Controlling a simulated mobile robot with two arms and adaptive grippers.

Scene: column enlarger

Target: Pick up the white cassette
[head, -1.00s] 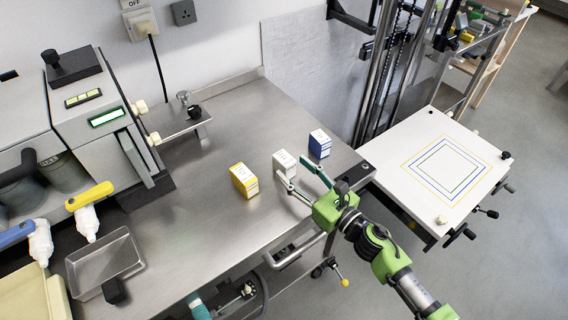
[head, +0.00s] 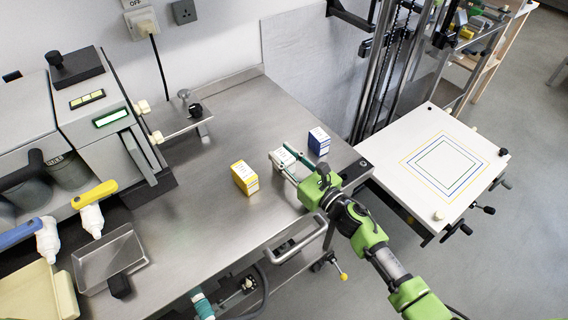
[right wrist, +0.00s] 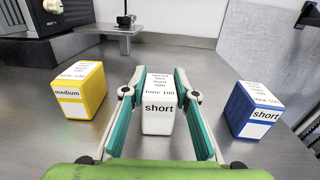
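The white cassette (head: 283,158) is a small upright box on the steel bench, between a yellow and a blue box. In the right wrist view the white cassette (right wrist: 158,105) stands straight ahead, its front labelled "short". My right gripper (head: 287,162) is open, with its green-and-grey fingers on either side of the white cassette. In the right wrist view, the fingers of the right gripper (right wrist: 160,88) run along both sides of the box, with narrow gaps beside it. Part of the box is hidden by the fingers in the head view. My left gripper is not in view.
A yellow box (head: 244,178) stands to the left and a blue box (head: 319,141) to the right, both close by. A white easel board (head: 425,150) adjoins the bench's right end.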

